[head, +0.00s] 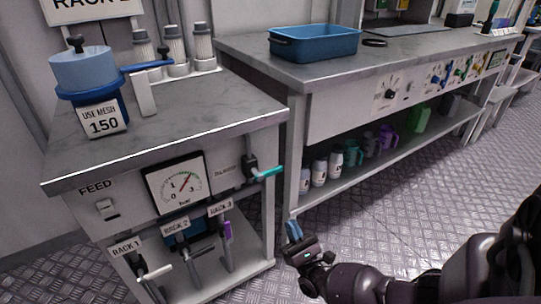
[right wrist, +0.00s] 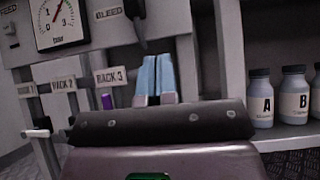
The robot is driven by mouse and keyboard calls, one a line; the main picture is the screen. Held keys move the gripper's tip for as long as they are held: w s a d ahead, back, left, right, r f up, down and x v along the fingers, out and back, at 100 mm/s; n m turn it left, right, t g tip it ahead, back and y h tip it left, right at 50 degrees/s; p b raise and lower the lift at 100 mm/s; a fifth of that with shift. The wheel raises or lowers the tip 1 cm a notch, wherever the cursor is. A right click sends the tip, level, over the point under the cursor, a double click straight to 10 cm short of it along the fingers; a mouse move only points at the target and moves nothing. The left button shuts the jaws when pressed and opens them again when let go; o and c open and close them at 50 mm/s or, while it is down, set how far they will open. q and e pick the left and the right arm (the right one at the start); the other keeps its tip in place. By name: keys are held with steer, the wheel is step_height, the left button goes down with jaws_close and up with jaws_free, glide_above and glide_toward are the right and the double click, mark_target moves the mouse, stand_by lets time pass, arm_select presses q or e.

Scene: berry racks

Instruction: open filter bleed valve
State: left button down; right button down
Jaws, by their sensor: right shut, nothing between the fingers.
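The bleed valve (head: 268,172) has a teal lever and a dark body, on the front right of the left bench beside a label that appears to read BLEED. Its lever points right, roughly level. In the right wrist view the BLEED label (right wrist: 108,13) is at the top, and the lever is not clearly visible. My right gripper (head: 293,230) has light blue fingers. It is shut and empty, below and a little right of the lever, apart from it. The fingers also show in the right wrist view (right wrist: 156,78). A filter (head: 84,72) with a USE MESH 150 sign stands on the benchtop. My left gripper is out of view.
A pressure gauge (head: 175,184) and several rack valves sit left of the bleed valve. The right bench (head: 250,50) carries a blue tub (head: 315,43), with bottles (head: 318,172) on its lower shelf. Open floor lies in front of the benches.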

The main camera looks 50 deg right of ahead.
mark_target(275, 173)
stand_by(0.3)
steer(key=s+r+x, duration=0.2)
steer(key=x, duration=1.1)
steer(key=shift+a, duration=0.25)
steer(key=shift+n+y, duration=0.3)
steer(key=shift+r+n+y, duration=0.15)
steer(key=shift+n+y, duration=0.55)
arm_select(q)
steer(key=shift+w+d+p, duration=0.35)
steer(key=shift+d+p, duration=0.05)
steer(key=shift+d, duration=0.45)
arm_select(e)
steer(key=shift+d+n+t+y, duration=0.1)
steer(key=shift+n+t+y, duration=0.2)
steer(key=shift+n+y, duration=0.6)
